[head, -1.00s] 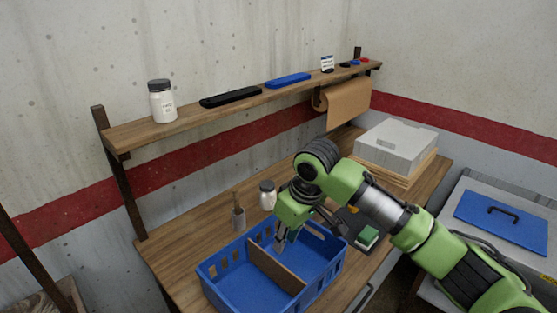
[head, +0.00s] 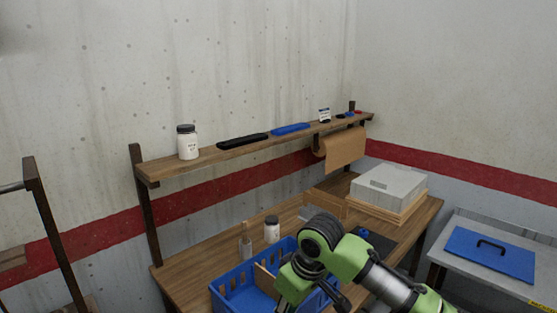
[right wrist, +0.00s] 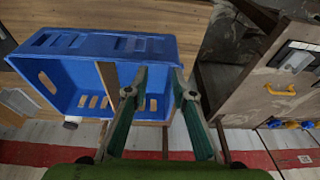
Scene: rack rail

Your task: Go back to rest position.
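My right gripper (right wrist: 160,88) is open in the right wrist view, its two green fingers apart with nothing between them. It is over the right part of the blue crate (right wrist: 75,50), near its edge; contact cannot be told. In the head view the blue crate (head: 224,298) stands on the wooden bench (head: 185,272), cut off by the bottom edge. My right arm comes in from the lower right and covers part of the crate. Its fingertips fall at or below the bottom edge there. My left gripper is not in view.
A shelf (head: 160,169) above the bench holds a white jar (head: 187,145), black and blue bars and small items. A grey box (head: 388,187) is at the bench's right end.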

